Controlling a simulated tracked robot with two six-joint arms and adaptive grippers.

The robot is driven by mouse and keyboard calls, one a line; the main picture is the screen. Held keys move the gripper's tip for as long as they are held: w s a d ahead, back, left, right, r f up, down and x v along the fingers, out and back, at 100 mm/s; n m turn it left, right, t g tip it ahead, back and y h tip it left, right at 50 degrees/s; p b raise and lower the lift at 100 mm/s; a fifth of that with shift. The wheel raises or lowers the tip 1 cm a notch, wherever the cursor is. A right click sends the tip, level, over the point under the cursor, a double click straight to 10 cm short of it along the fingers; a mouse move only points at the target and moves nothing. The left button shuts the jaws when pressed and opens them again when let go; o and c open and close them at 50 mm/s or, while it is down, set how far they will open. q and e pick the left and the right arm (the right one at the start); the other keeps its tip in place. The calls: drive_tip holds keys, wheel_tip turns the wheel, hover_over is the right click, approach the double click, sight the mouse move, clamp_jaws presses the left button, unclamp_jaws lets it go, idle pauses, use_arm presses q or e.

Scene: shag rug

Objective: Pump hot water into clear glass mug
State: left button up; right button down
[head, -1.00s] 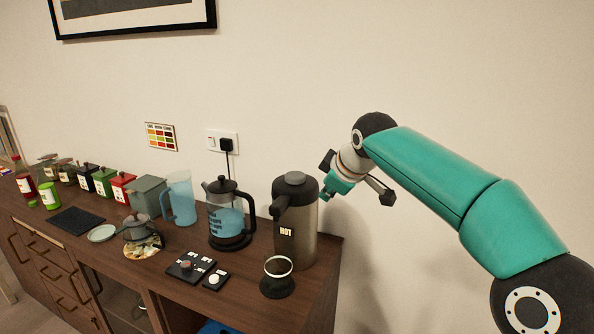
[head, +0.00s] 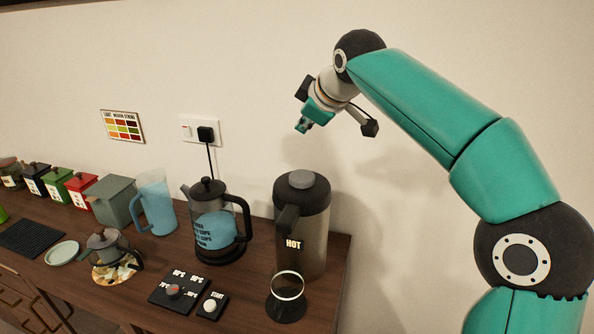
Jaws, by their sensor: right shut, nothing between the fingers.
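The metal pump flask (head: 315,245) marked HOT stands upright near the right end of the wooden counter. Its grey round pump button (head: 301,180) is on top of the black lid, and its spout points toward the front. The clear glass mug (head: 287,287) stands on a dark round base in front of the flask, below the spout; its contents cannot be made out. My right gripper (head: 303,127) is shut and empty, in the air above the pump button and apart from it. My left gripper is not in view.
A glass kettle (head: 215,230) with blue water stands left of the flask, beside a blue jug (head: 155,203). A dial panel (head: 177,291) and a start button (head: 211,306) lie in front. A small teapot (head: 103,244) and several canisters are farther left.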

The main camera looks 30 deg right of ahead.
sight(301, 175)
drive_tip(key=f+b, duration=0.8)
drive_tip(key=shift+w+f, duration=0.25)
drive_tip(key=shift+w, duration=0.15)
drive_tip(key=shift+f+b, duration=0.4)
drive_tip(key=shift+f, duration=0.1)
idle(1.0)
drive_tip(key=shift+f, duration=0.25)
drive_tip(key=shift+s+f+b, duration=0.1)
drive_tip(key=shift+f+b, duration=0.9)
drive_tip(key=shift+f, duration=0.05)
idle(0.8)
idle(0.4)
drive_tip(key=shift+r+p, duration=1.4)
